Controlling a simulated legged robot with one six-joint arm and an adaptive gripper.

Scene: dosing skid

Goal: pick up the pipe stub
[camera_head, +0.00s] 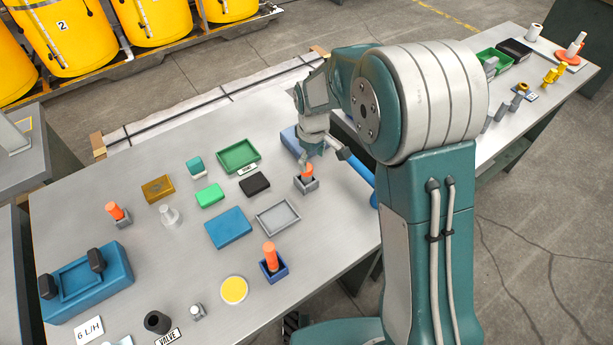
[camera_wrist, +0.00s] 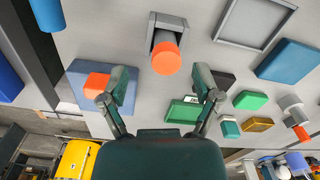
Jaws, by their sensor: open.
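An orange cylinder (camera_head: 307,171) stands upright in a small grey holder (camera_head: 306,185) at the right of the bench. In the wrist view, the orange cylinder (camera_wrist: 166,58) is ahead, between and beyond my fingertips. My gripper (camera_wrist: 160,84) is open and empty. In the head view, my gripper (camera_head: 322,154) is just above and behind that cylinder, not around it. A short dark hollow cylinder (camera_head: 157,322) stands at the front left, far from my gripper. I cannot tell for certain which piece is the pipe stub.
Another orange cylinder (camera_head: 270,255) stands in a blue holder, and one (camera_head: 115,211) in a grey holder at left. A blue block (camera_wrist: 75,108) with an orange piece is beside my left finger in the wrist view. A grey tray (camera_head: 278,218) and green tray (camera_head: 238,157) are nearby.

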